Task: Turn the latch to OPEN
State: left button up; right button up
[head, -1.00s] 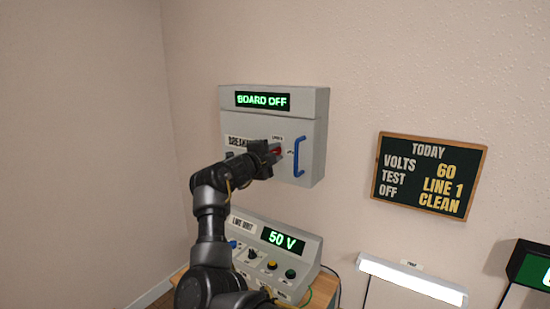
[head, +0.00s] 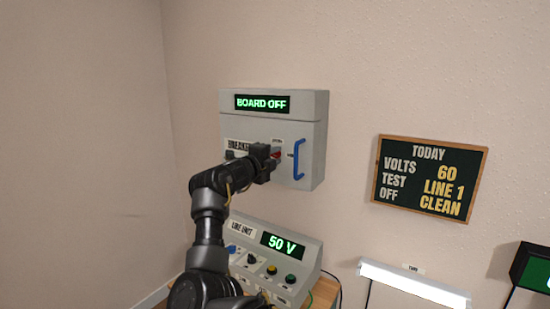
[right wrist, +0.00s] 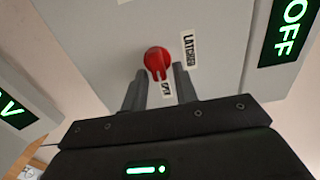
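The latch is a red knob (head: 276,154) on the front of the grey breaker box (head: 310,150), left of its blue handle (head: 299,160). In the right wrist view the knob (right wrist: 157,60) sits by a LATCHED label (right wrist: 188,50) and an OPEN label (right wrist: 168,88). Its narrow end points down in that view, toward the OPEN label. My right gripper (head: 273,163) is at the knob. In the right wrist view its two fingers (right wrist: 159,76) are apart, one on each side of the knob's lower part. Whether they touch it is unclear. My left gripper is not in view.
The box's display (head: 262,103) reads BOARD OFF. Below stands a line unit (head: 311,262) with knobs, buttons and a 50 V display, partly behind my right arm. A chalkboard (head: 430,177) and a lit lamp (head: 413,284) are to the right.

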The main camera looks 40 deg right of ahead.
jog(key=shift+o, duration=0.5)
jog(key=shift+a, duration=0.25)
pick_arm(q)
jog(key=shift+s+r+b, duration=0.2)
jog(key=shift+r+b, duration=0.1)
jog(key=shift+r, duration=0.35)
pick_arm(e)
jog(key=v, duration=1)
jog(key=shift+a, duration=0.15)
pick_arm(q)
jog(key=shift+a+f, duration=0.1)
